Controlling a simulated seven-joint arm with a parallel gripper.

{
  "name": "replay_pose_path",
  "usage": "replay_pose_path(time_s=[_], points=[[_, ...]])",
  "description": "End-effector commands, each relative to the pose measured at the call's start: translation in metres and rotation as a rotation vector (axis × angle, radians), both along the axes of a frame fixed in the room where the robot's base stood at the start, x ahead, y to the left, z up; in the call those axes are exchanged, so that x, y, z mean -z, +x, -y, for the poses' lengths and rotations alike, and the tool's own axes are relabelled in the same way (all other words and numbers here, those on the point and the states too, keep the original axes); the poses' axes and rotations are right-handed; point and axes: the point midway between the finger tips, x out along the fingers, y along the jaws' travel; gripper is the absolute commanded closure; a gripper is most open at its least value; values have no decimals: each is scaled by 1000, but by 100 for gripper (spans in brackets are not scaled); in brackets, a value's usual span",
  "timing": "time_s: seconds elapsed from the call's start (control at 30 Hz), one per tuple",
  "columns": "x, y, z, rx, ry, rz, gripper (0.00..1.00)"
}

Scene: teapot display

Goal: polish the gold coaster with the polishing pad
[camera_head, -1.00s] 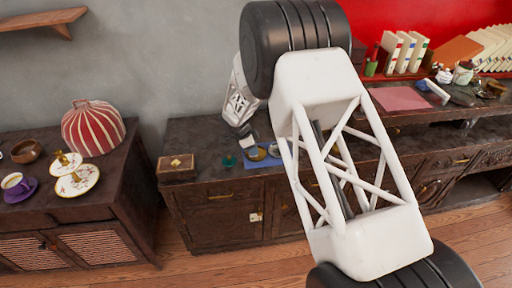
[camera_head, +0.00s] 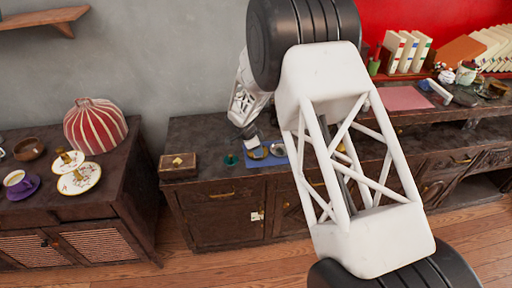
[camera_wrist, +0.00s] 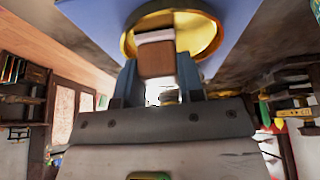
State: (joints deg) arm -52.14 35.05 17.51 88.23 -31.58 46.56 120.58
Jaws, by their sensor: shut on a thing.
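My gripper (camera_wrist: 158,82) has its two blue fingers closed on a small block-shaped polishing pad (camera_wrist: 156,59), brown with a white edge. Whether pad and coaster touch is not clear. In the head view the gold coaster (camera_head: 259,154) lies on a blue mat (camera_head: 247,168) on the dark cabinet, with my gripper (camera_head: 251,141) just above it, small and partly dark.
A silvery round piece (camera_head: 278,150) lies right of the coaster. A small green object (camera_head: 231,160) and a wooden box (camera_head: 178,166) stand to the left. My arm hides part of the cabinet top. A striped dome (camera_head: 95,126) and cups stand on the left cabinet.

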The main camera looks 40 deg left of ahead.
Motion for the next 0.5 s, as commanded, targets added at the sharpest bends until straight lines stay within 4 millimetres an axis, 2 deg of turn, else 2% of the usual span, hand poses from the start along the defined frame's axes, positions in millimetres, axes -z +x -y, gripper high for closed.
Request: replay_pose_path(time_s=[0.23,0.4,0.5], points=[[0,19,0,0,-1,0,87],[0,18,-17,-1,0,1,87],[-1,8,-18,-2,-1,0,87]])
